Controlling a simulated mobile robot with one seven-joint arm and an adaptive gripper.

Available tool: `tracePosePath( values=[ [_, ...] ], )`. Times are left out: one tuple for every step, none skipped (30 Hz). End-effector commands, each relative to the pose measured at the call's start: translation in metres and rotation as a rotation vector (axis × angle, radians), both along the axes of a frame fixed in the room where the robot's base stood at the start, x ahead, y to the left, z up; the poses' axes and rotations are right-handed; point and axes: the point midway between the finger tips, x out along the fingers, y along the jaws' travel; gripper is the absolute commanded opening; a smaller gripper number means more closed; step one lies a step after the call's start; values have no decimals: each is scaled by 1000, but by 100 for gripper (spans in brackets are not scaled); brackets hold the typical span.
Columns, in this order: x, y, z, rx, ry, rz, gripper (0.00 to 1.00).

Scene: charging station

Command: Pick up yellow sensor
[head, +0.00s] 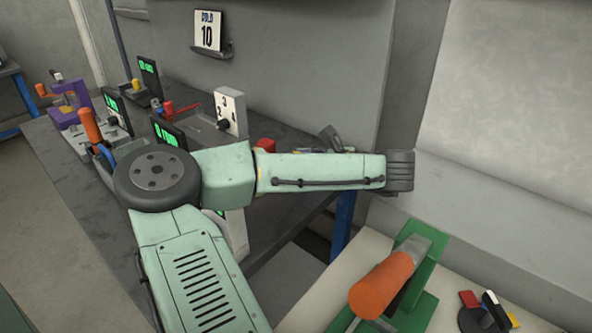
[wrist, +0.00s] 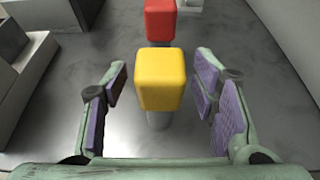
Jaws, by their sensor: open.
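The yellow sensor (wrist: 160,80) is a rounded yellow block on a short grey stem, upright on the grey table in the wrist view. My gripper (wrist: 160,98) is open, with one purple-padded finger on each side of the yellow block. Gaps show between the block and both fingers. In the head view my arm crosses the middle, and the gripper and yellow sensor cannot be made out there.
A red block (wrist: 160,20) stands just beyond the yellow one, and also shows in the head view (head: 266,145). Grey box shapes (wrist: 30,65) stand at the left. A green and orange tool (head: 382,283) lies on the pale front table.

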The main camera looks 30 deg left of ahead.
Motion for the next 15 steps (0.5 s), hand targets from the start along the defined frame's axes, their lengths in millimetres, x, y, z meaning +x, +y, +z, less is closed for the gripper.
tracePosePath(
  values=[
    [0,0,0,0,0,0,53],
    [0,0,0,0,0,0,53],
    [0,0,0,0,0,0,51],
    [0,0,0,0,0,0,49],
    [0,0,0,0,0,0,47],
    [0,0,0,0,0,0,44],
    [0,0,0,0,0,0,42],
    [0,0,0,0,0,0,40],
    [0,0,0,0,0,0,37],
    [0,0,0,0,0,0,35],
    [0,0,0,0,0,0,33],
    [0,0,0,0,0,0,31],
    [0,0,0,0,0,0,29],
    [0,0,0,-1,0,0,27],
    [0,0,0,-1,0,0,24]
  ],
)
